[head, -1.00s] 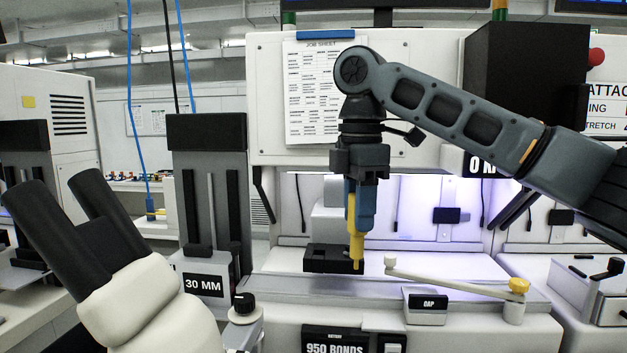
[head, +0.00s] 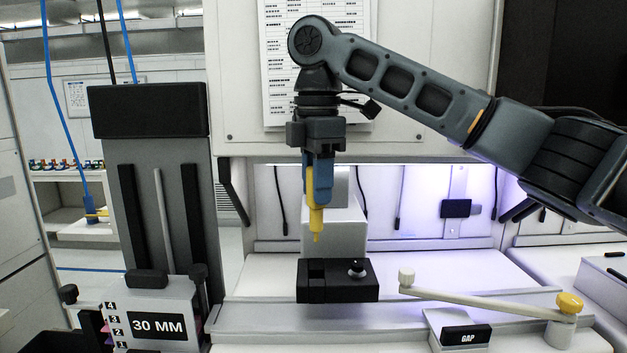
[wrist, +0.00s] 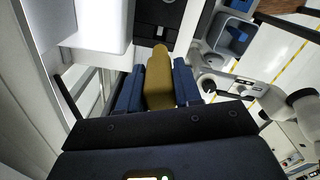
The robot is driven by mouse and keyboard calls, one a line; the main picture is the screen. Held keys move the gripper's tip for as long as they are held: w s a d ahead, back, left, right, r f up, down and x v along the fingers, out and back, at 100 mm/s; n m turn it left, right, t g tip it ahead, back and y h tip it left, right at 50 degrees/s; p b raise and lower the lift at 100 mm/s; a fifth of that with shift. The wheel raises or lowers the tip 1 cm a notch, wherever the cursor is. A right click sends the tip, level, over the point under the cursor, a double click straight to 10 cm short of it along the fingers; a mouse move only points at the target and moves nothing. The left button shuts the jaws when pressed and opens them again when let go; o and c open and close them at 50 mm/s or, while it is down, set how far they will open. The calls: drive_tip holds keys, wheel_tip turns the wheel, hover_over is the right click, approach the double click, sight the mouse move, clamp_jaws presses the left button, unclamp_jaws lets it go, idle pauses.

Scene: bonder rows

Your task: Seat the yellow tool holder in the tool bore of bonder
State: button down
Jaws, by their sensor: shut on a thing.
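The yellow tool holder (head: 316,215) hangs upright, tip down, in my gripper (head: 319,180). The blue fingers are shut on its upper part. In the wrist view the yellow holder (wrist: 158,80) points away between the two blue fingers (wrist: 158,92). Its tip appears above the black block (head: 338,288) on the bonder (head: 400,272), with a visible gap in the head view. The block has a dark recess at left and a small round metal part at right. I cannot tell which opening is the tool bore.
A pale lever with a yellow knob (head: 569,302) lies right of the block, above the GAP label (head: 465,335). A dark column unit (head: 155,190) with a 30 MM sign stands at left. A job sheet (head: 290,60) hangs above.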

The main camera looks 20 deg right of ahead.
sight(317, 230)
drive_tip(key=shift+f, duration=0.15)
drive_tip(key=shift+f+b, duration=0.55)
drive_tip(key=shift+f, duration=1.65)
drive_tip(key=shift+p, duration=0.6)
drive_tip(key=shift+f, duration=0.15)
drive_tip(key=shift+f, duration=1.5)
drive_tip(key=shift+f, duration=0.65)
drive_tip(key=shift+f+b, duration=0.45)
drive_tip(key=shift+f, duration=0.45)
